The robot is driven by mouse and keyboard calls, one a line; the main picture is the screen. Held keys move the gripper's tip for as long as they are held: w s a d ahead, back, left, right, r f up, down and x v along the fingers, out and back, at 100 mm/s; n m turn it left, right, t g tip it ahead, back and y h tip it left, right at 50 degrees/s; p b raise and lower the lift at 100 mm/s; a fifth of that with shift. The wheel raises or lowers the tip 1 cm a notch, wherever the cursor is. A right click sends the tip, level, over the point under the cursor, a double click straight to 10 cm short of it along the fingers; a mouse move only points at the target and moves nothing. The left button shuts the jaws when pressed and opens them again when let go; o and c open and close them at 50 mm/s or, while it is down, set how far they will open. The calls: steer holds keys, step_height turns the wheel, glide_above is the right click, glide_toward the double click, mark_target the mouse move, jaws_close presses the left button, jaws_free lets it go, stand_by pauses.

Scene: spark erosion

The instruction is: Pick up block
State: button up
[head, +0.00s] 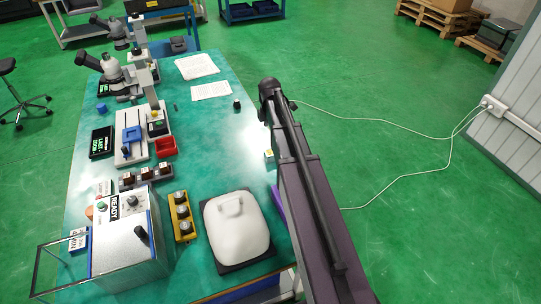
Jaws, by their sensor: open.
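The task's block is not certain from this one view. A small blue piece (102,107) lies at the table's left edge. A small pale piece with yellow (269,155) shows at the table's right edge, close beside my arm and partly hidden by it. A blue U-shaped part (131,138) sits on a grey slide fixture. My arm reaches up from the bottom right along the table's right edge. My gripper cannot be made out; it is out of sight beyond or behind the arm.
The green table (215,135) carries microscopes (112,72), a red tray (166,147), a yellow holder (182,216), a control box (125,245) and a white-lidded case (237,228). Papers (197,66) lie at the back. The table's middle is clear. A cable (380,124) crosses the right floor.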

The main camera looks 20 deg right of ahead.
mark_target(270, 153)
steer(key=shift+f, duration=0.15)
step_height(270, 153, down, 8)
steer(key=b, duration=0.8)
steer(key=shift+f+b, duration=0.2)
steer(key=shift+b, duration=0.1)
steer(key=shift+f+b, duration=2.6)
jaws_close()
